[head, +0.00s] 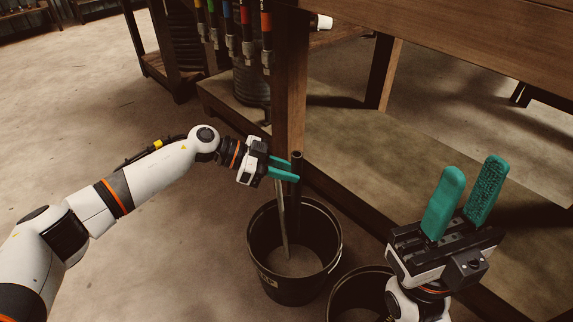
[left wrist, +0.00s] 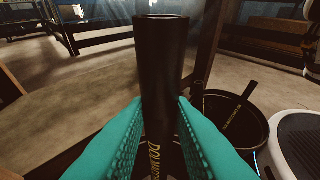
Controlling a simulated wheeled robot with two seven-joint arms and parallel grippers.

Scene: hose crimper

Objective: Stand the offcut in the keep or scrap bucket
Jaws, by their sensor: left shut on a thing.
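My left gripper (head: 288,170) is shut on the offcut, a short black hose piece (head: 296,164). It holds the offcut upright over the near-left black bucket (head: 330,268); the offcut's lower end is hard to make out against the bucket's dark inside. A second black bucket (head: 335,300) is partly hidden by my right gripper (head: 475,172), which is open and empty. The bucket lettering is too small to read surely.
A thin grey upright piece (head: 281,225) shows at the first bucket. A wooden bench (head: 470,35) with a leg (head: 291,90) and low shelf (head: 410,150) stands just behind. Several hoses (head: 245,30) hang at the top. Open floor (head: 100,110) lies to the left.

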